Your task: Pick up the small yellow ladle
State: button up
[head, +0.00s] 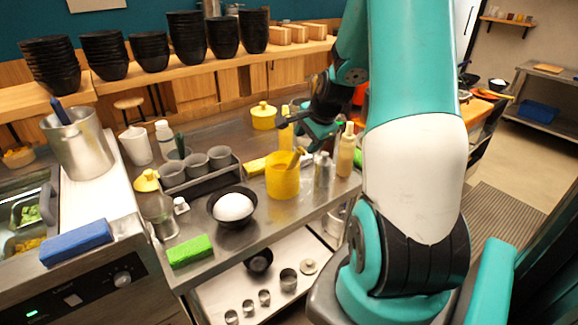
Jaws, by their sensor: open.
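A yellow container (282,181) stands on the steel counter. A thin yellow handle (296,158) sticks up out of it at a tilt; it looks like the small yellow ladle, whose bowl is hidden inside the container. My gripper (297,131) is open above and behind the container, near a yellow bottle (286,136). It appears apart from the handle. Its fingertips are small and partly hard to make out, and I see nothing held between them.
A black bowl with a white ball-shaped mound (233,208) stands left of the container. Close by are a rack of grey cups (196,168), metal shakers (322,170), a cream bottle (346,152), a yellow lidded pot (263,116) and a green sponge (190,250).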

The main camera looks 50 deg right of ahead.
aim_at(297, 162)
jog(key=x, duration=0.3)
jog(key=p+x, duration=0.1)
jog(key=x, duration=0.1)
jog(key=p+x, duration=0.1)
jog(key=x, duration=0.1)
jog(key=shift+w+a, duration=0.25)
jog(key=shift+w+d+f+p, duration=0.1)
jog(key=shift+w+f+p, duration=0.15)
jog(key=shift+f, duration=0.3)
grip_shut()
